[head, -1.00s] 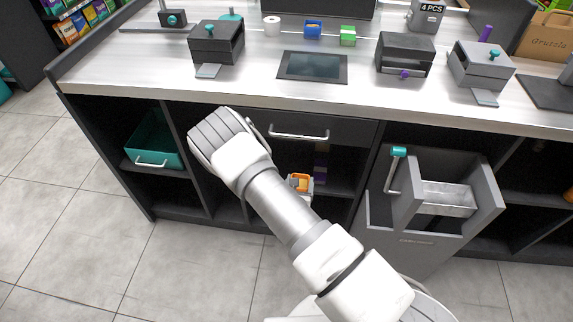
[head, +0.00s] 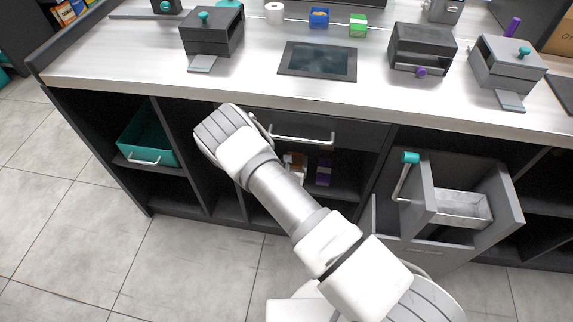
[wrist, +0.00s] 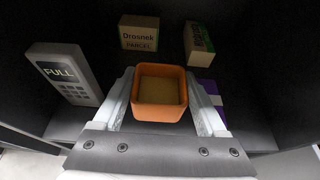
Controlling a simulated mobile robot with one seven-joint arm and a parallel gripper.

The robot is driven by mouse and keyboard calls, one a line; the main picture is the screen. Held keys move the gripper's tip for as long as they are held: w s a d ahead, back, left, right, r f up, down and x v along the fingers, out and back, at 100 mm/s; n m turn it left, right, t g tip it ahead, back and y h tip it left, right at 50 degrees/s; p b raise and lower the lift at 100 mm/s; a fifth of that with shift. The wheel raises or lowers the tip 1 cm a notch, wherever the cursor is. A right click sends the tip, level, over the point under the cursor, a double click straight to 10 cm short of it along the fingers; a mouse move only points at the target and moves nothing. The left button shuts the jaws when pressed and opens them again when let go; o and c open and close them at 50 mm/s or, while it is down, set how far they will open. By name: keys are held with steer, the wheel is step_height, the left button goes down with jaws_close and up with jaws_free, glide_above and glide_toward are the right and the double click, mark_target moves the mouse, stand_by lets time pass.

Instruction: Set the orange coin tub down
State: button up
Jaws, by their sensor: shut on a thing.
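The orange coin tub (wrist: 160,112) is a small square open-topped tub with a flat tan inside. In the wrist view it sits upright between the two pale fingers of my gripper (wrist: 162,84), which is shut on it. In the head view the tub (head: 295,160) shows small and shaded, inside the open bay under the drawer. My gripper (head: 294,172) is partly hidden there by my arm. I cannot tell whether the tub's bottom touches the shelf.
In the bay stand a grey "FULL" keypad device (wrist: 64,72), a "Drosnek" parcel (wrist: 139,33), another small box (wrist: 199,44) and a purple item (wrist: 208,87) close by the right finger. A drawer handle (head: 300,139) is above.

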steer(key=w+a+f, duration=0.1)
steer(key=w+f+b, duration=0.1)
steer(key=w, duration=0.1)
steer(key=w+a+f, duration=0.1)
steer(key=w, duration=0.1)
steer(key=shift+a+f+b, duration=0.3)
steer(key=shift+b, duration=0.05)
steer(key=shift+f+b, duration=0.7)
steer(key=shift+f, duration=1.2)
steer(key=shift+f, duration=0.2)
steer(key=o, duration=1.4)
steer(key=shift+s+r, duration=0.15)
steer(key=shift+r, duration=0.2)
steer(key=p+v, duration=0.3)
steer(key=v, duration=0.8)
steer(key=shift+s+a, duration=0.1)
steer(key=shift+s, duration=0.2)
